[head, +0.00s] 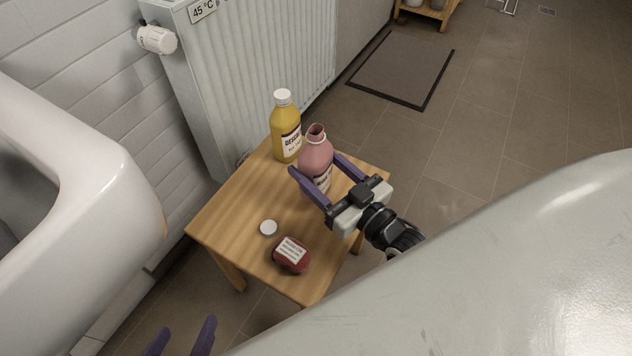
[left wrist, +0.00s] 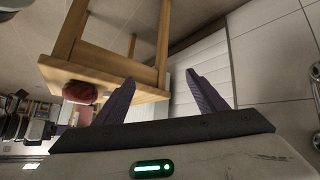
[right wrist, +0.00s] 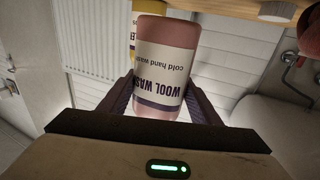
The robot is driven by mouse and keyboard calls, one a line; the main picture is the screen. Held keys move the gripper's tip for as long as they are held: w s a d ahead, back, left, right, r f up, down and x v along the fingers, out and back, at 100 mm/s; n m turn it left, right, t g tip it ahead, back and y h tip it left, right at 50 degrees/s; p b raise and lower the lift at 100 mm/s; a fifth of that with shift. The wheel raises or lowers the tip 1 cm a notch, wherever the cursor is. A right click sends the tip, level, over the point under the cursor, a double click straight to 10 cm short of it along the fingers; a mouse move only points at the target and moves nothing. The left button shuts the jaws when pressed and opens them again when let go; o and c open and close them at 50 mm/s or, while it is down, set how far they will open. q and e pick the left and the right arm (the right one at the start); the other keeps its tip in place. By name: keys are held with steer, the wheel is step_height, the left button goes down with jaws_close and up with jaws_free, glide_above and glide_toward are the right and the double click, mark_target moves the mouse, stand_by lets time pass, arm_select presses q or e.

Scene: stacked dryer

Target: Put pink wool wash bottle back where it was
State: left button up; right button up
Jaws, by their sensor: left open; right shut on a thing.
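The pink wool wash bottle (head: 315,155) is upright and uncapped at the back right of the small wooden table (head: 237,204). My right gripper (head: 322,178) is shut on it from the front right. In the right wrist view the bottle (right wrist: 166,60) sits between the fingers with its "WOOL WASH cold hand wash" label facing the camera. I cannot tell whether its base touches the table. A round white cap (head: 268,228) lies on the table. My left gripper (head: 180,342) is open and empty at the bottom left, below the table's front; its fingers also show in the left wrist view (left wrist: 162,100).
A yellow bottle (head: 286,128) with a white cap stands just behind the pink one. A dark red item (head: 291,256) with a white label lies near the table's front. A radiator (head: 255,70) stands behind, a white basin (head: 85,200) at left, and a large white surface (head: 500,275) at right.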

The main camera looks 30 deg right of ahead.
mark_target(325, 185)
arm_select(q)
steer(key=shift+w+d+f+m+g+b, duration=0.2)
steer(key=shift+d+f+m+g+b, duration=0.1)
steer(key=shift+d+f+g+b, duration=0.35)
arm_select(e)
steer(key=shift+f, duration=1.8)
arm_select(q)
steer(key=shift+a+r, duration=0.1)
steer(key=shift+a, duration=0.05)
arm_select(e)
steer(key=shift+f, duration=0.2)
steer(key=o, duration=1.2)
steer(key=shift+r, duration=0.1)
steer(key=shift+s+r, duration=0.1)
steer(key=shift+s, duration=0.05)
arm_select(q)
steer(key=shift+s+a+r+n+t+p, duration=0.2)
steer(key=shift+a+r+t+p, duration=0.2)
steer(key=shift+p, duration=0.2)
steer(key=shift+s+a+r+n+t+p, duration=0.1)
steer(key=shift+a+r+n+t+p, duration=0.1)
steer(key=shift+a+r+t+p, duration=0.25)
arm_select(e)
steer(key=s, duration=0.3)
steer(key=s+d, duration=0.1)
steer(key=s, duration=0.3)
steer(key=s+d, duration=0.1)
steer(key=s, duration=0.3)
steer(key=shift+s+d, duration=0.2)
steer(key=shift+s, duration=0.05)
